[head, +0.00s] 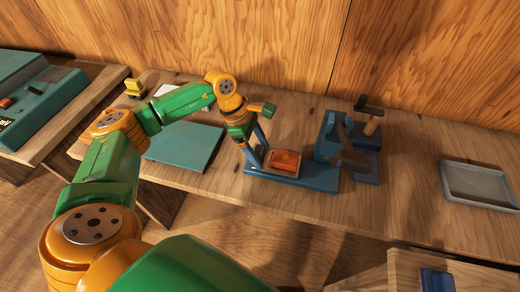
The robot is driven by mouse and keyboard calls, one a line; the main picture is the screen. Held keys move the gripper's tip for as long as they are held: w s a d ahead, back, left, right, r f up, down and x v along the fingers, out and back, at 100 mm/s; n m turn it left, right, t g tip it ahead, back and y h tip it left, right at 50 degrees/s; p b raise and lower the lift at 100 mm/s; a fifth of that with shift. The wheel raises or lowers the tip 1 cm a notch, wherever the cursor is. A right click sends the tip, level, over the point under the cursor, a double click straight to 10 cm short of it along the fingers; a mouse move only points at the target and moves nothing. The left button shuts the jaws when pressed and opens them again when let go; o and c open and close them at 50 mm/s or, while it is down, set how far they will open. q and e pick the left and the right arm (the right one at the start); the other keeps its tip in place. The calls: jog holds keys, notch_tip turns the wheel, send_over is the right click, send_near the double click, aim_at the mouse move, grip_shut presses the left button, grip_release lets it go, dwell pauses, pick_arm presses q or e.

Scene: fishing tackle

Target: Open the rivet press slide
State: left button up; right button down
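The rivet press has a long blue base (318,180) on the wooden bench, with a dark blue upright frame (327,135) at its right part. An orange-red block (286,160) in a wooden-coloured surround sits on the left part of the base; I take it to be the slide. My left gripper (257,151) is just left of this block and points down, with its two blue-grey fingers apart. Nothing shows between them. I cannot tell whether a finger touches the block or the base. My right gripper is not in view.
A grey tray (480,184) lies at the right. The bench between press and tray is clear.

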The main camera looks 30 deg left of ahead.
pick_arm(q)
jog(key=b+v, duration=0.1)
jog(key=v, duration=0.6)
jog(key=shift+b, duration=0.35)
jog(key=shift+a, duration=0.1)
